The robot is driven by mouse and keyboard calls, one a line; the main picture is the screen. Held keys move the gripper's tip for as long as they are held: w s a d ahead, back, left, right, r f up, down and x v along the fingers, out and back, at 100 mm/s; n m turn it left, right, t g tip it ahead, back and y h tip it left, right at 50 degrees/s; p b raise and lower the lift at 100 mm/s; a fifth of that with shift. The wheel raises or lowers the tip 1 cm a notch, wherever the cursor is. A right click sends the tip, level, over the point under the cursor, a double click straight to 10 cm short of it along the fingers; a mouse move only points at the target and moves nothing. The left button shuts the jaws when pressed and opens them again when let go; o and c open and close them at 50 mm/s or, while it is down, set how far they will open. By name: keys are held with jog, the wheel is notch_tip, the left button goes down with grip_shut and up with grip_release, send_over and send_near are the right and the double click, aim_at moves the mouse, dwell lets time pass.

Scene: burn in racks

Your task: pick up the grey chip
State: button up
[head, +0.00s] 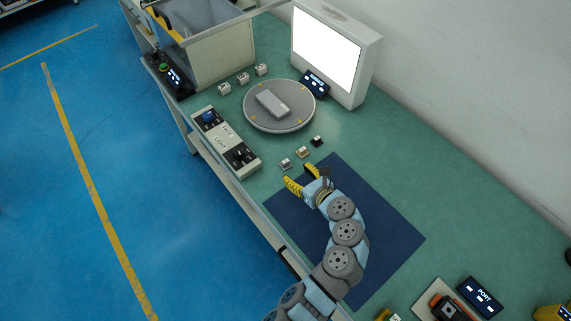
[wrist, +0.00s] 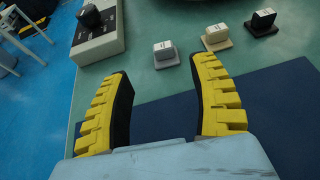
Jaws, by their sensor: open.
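The grey chip (head: 286,164) is a small block with a pale label on top, at the left end of a short row on the green bench. In the wrist view the grey chip (wrist: 166,54) lies just beyond the fingertips, roughly centred between them. My gripper (head: 299,176) has yellow fingers spread apart. In the wrist view my gripper (wrist: 163,72) is empty, over the dark blue mat and its edge. A tan chip (wrist: 217,37) and a black chip (wrist: 262,23) sit to the right of the grey one.
A round grey turntable (head: 250,118) with a grey block on it stands beyond the chips. A control panel (head: 227,140) with knobs runs along the bench's left edge. A bright screen (head: 326,48) stands at the back. The blue mat (head: 385,232) is clear right of my arm.

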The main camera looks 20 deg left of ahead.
aim_at(286, 162)
jog(key=shift+x, duration=1.5)
jog(key=shift+w+r+b+x, duration=0.15)
jog(key=shift+b+x, duration=0.25)
jog(key=shift+x, duration=0.85)
jog(key=shift+w+r+b+x, duration=0.15)
jog(key=shift+b+x, duration=0.25)
jog(key=shift+x, duration=0.9)
jog(key=shift+d, duration=0.1)
jog(key=shift+f, duration=0.1)
jog(key=c, duration=1)
